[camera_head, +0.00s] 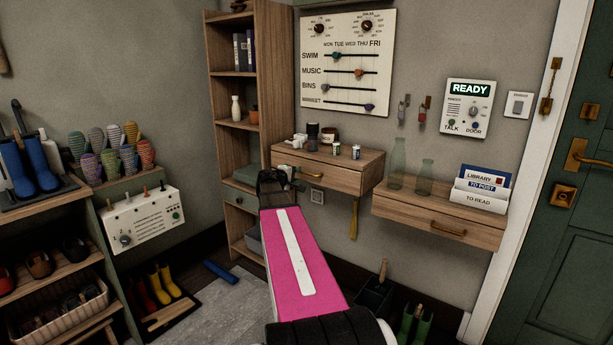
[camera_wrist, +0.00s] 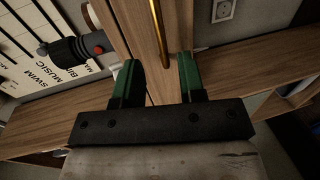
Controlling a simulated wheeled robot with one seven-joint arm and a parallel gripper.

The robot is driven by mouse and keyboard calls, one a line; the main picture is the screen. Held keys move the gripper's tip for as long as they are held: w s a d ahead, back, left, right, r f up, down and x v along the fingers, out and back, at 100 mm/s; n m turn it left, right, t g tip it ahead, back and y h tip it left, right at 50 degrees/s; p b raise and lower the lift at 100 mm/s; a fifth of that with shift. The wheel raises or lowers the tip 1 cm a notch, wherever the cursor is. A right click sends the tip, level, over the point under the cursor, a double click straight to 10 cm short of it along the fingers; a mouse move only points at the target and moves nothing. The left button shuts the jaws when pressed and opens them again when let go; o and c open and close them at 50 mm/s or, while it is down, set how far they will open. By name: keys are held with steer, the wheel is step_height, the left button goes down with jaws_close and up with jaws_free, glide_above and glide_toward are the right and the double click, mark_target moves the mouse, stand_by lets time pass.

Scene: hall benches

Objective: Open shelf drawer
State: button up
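The left wall shelf has a wooden drawer (camera_head: 335,176) with a brass handle (camera_head: 312,175). In the wrist view the brass handle (camera_wrist: 158,40) runs up the picture, across the drawer front, ahead of the gap between my fingers. The drawer looks shut. My gripper (camera_head: 275,178) is at the left end of this drawer in the head view, partly hidden by my pink arm. In the wrist view my gripper (camera_wrist: 160,78) is open, its green fingers apart with nothing held between them. Whether the fingertips touch the drawer front I cannot tell.
Cups and jars (camera_head: 328,136) stand on the left shelf. A second wall shelf drawer (camera_head: 430,222) carries glass bottles and a letter holder (camera_head: 480,192). A tall bookcase (camera_head: 232,100) stands close at the left. A wall socket (camera_wrist: 223,10) shows near the drawer.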

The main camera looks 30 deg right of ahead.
steer(key=x, duration=0.7)
steer(key=shift+w+d, duration=0.15)
steer(key=shift+d, duration=0.1)
jaws_close()
